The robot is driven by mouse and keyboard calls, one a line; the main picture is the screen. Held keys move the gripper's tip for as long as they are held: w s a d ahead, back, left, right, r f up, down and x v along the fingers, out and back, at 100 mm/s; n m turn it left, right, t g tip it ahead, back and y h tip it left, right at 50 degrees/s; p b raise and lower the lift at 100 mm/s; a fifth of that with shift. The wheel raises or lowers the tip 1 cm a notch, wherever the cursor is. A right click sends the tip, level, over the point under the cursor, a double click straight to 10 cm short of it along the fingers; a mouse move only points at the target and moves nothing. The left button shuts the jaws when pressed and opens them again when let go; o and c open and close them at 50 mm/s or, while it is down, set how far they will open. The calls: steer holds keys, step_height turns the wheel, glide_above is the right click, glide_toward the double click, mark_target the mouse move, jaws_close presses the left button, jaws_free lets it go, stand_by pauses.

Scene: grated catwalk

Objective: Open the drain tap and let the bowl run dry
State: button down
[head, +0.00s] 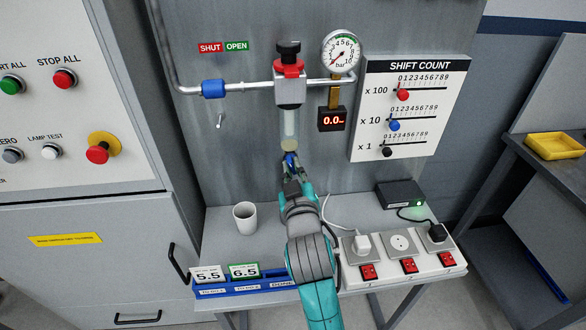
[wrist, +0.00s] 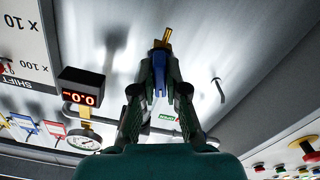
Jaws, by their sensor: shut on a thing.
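The bowl (head: 289,122) is a pale, clear cylinder hanging under the grey filter body (head: 289,92) on the wall pipe. In the wrist view my gripper (wrist: 159,68) is shut on the tap's blue part (wrist: 159,80), with a finger on each side. A brass piece (wrist: 163,38) sticks out beyond the fingertips. I cannot tell whether the tap is turned open.
A pressure gauge (head: 341,54) and a display reading 0.0 (head: 332,119) are right of the bowl. A blue fitting (head: 214,88) sits on the pipe at left. A white cup (head: 245,217) and a socket strip (head: 400,254) stand on the bench below, beside my arm.

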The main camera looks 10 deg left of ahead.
steer(key=shift+m, duration=2.1)
steer(key=c, duration=1.2)
jaws_free()
steer(key=v, duration=1.2)
